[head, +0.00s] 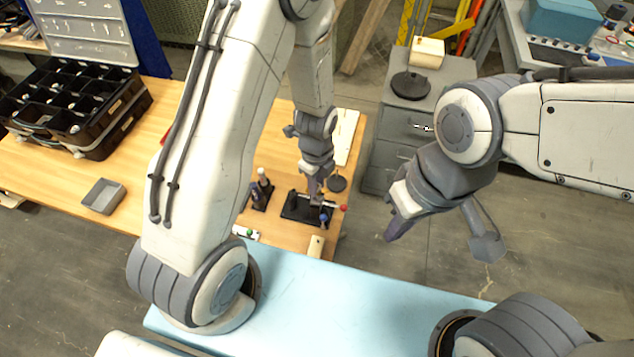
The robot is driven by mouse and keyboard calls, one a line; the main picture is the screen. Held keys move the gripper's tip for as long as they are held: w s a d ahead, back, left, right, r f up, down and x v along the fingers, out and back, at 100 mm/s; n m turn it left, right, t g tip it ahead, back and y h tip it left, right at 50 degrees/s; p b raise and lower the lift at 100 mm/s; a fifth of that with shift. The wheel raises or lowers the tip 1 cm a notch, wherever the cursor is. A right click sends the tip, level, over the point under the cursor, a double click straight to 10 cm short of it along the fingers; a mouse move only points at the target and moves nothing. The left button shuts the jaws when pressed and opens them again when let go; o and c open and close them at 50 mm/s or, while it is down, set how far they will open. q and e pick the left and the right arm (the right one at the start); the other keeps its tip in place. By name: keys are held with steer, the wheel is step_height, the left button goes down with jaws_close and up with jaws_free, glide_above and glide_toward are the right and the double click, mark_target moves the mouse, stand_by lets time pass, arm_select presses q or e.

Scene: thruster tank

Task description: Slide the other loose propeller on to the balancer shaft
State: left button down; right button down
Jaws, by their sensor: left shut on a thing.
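The balancer (299,208) has a black base and stands near the right end of the wooden bench. Its thin shaft ends in a red knob (343,207) on the right. My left gripper (315,191) points down just over the balancer. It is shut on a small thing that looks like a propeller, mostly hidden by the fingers. I cannot tell whether that piece is around the shaft or beside it. A small blue part (324,217) shows at the front of the balancer. My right gripper (444,236) is open and empty, off to the right over the floor.
A dark round piece (337,184) lies behind the balancer, by a pale board (346,137). Small bottles (263,186) stand to its left. A grey tray (103,196) and a black organiser case (75,107) are further left. A grey cabinet (393,132) stands beyond the bench's right edge.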

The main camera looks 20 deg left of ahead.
arm_select(q)
steer(key=shift+f+b, duration=0.35)
steer(key=shift+f, duration=0.25)
steer(key=shift+f, duration=0.2)
steer(key=shift+f+b, duration=0.35)
steer(key=shift+b, duration=0.05)
steer(key=c, duration=0.6)
jaws_free()
steer(key=shift+c, duration=0.2)
